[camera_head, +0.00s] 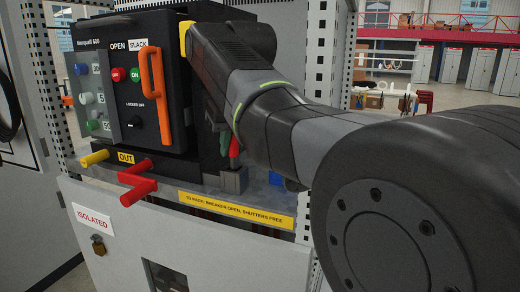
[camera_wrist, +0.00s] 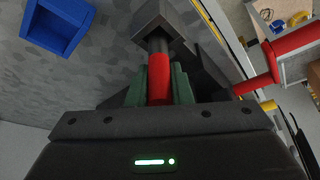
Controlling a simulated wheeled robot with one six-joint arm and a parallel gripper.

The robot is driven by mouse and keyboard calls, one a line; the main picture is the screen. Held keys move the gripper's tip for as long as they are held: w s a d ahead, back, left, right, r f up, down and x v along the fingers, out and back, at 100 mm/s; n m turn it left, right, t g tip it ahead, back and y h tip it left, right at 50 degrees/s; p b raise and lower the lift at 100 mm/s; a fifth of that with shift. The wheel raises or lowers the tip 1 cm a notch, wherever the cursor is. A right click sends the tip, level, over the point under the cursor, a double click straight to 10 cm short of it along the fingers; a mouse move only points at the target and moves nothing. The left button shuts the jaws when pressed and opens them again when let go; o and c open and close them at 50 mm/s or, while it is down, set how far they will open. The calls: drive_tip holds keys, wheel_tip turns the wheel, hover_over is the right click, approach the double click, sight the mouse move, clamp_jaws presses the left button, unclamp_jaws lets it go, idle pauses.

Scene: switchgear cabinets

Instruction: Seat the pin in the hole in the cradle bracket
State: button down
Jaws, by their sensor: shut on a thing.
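My gripper (camera_wrist: 159,88) is shut on the pin (camera_wrist: 158,75), with its green fingers on both sides of the pin's red part. The pin's grey end points to a dark grey block, which looks like the cradle bracket (camera_wrist: 150,17). The pin's end meets or overlaps the block in the wrist view; I cannot tell how deep it is in the hole, which is hidden. In the head view the red pin (camera_head: 234,148) shows upright beside my arm, just above the grey bracket (camera_head: 233,181) on the shelf.
The breaker (camera_head: 125,85) with its orange handle (camera_head: 153,88) stands to the left. A red T-shaped handle (camera_head: 137,180) and a yellow rod (camera_head: 95,158) stick out in front. A blue bin (camera_wrist: 58,24) lies on the grey surface, apart from the bracket.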

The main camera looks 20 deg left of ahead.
drive_tip(key=shift+f, duration=0.85)
drive_tip(key=shift+s+f, duration=0.1)
drive_tip(key=c, duration=1.3)
unclamp_jaws()
drive_tip(key=shift+d+r, duration=0.1)
drive_tip(key=shift+r, duration=0.45)
drive_tip(key=v, duration=1.1)
drive_tip(key=shift+s+d, duration=0.1)
